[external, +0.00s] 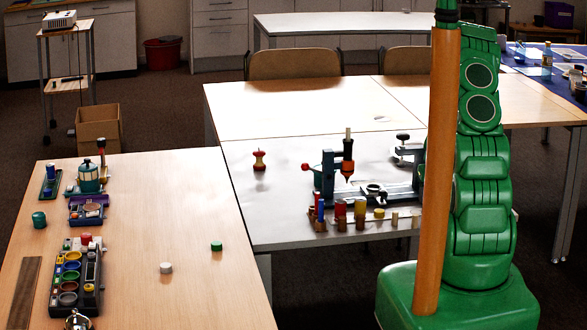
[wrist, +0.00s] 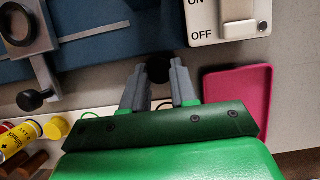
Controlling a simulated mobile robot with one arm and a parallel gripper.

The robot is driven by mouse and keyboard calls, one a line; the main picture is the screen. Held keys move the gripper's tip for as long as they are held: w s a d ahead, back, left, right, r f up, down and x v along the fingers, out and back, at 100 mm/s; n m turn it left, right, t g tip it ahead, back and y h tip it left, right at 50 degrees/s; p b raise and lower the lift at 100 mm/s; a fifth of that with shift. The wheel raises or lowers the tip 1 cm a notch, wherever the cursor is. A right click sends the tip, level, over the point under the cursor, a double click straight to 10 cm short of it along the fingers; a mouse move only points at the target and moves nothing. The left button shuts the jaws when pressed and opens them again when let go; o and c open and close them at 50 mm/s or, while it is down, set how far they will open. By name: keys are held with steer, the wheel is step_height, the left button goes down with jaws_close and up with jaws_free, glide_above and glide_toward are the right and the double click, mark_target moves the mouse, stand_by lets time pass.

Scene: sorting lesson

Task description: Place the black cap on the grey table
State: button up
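The black cap (wrist: 158,69) shows in the wrist view as a small dark round thing between my fingertips. My gripper (wrist: 158,72) has its two grey fingers on either side of it, and the cap fills the gap between the tips. The grey table (external: 268,222) stands in the middle of the external view, and its pale surface (wrist: 95,98) shows below the fingers in the wrist view. I cannot tell how high the cap is above it. In the external view my green arm hides the gripper and the cap.
In the wrist view, a pink tray (wrist: 240,110) lies right of the fingers, below a white ON/OFF switch box (wrist: 229,20).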

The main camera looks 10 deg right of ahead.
steer(key=o, duration=0.4)
steer(key=shift+r, duration=0.15)
steer(key=v, duration=1)
steer(key=s+a+r+n+g+y, duration=0.2)
steer(key=s+a+r+n+g, duration=0.1)
steer(key=s+a+r+n, duration=1.3)
steer(key=s+r+n+g, duration=0.1)
steer(key=s+r+n, duration=0.1)
steer(key=s+n, duration=0.4)
steer(key=s+d+r+n+g+h, duration=0.1)
steer(key=s+r+n, duration=0.2)
steer(key=s+n, duration=0.4)
steer(key=s+r+n+g+h, duration=0.1)
steer(key=s+n, duration=0.6)
steer(key=s, duration=0.7)
steer(key=shift+s+d+r, duration=0.1)
steer(key=shift+d+r, duration=0.05)
steer(key=shift+r, duration=0.3)
steer(key=shift+s+d+r, duration=0.15)
steer(key=shift+r, duration=0.3)
